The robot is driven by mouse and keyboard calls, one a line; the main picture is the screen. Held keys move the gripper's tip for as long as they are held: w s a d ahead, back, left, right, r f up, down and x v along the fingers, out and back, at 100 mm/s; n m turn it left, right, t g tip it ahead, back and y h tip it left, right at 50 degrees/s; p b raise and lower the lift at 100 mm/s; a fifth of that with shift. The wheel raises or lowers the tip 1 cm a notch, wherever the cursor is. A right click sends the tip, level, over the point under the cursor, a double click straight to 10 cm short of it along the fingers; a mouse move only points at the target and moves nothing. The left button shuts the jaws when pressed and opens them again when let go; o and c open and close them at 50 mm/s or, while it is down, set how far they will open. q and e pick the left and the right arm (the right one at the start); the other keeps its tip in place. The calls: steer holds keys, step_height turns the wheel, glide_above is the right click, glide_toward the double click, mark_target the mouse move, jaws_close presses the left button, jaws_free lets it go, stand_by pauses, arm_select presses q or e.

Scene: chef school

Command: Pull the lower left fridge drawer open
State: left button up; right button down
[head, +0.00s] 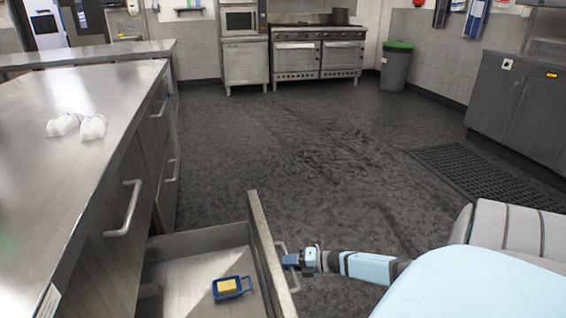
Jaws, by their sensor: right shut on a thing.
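A drawer (262,235) in the lower part of the steel counter at the left is pulled out over the floor. Its front stands well away from the cabinet, and its inside shows. My right gripper (288,259) is shut on the drawer's bar handle (293,285), on the outer side of the front. My right arm comes in from the lower right. My left gripper is not in view.
A blue tray with a yellow block (229,285) lies in the drawer. Another bar handle (125,209) is on the cabinet above it. Two white bundles (62,124) lie on the steel countertop (50,180). The dark floor (290,150) beyond the drawer is clear.

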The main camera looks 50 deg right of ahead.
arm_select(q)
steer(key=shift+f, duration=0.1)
arm_select(e)
steer(key=c, duration=1.1)
jaws_free()
steer(key=shift+s+d, duration=0.1)
arm_select(q)
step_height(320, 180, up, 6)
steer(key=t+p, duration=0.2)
steer(key=p, duration=0.2)
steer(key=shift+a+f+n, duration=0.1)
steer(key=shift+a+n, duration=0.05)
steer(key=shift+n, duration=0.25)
arm_select(e)
steer(key=v, duration=1.3)
steer(key=shift+s+d, duration=0.2)
steer(key=shift+s, duration=0.1)
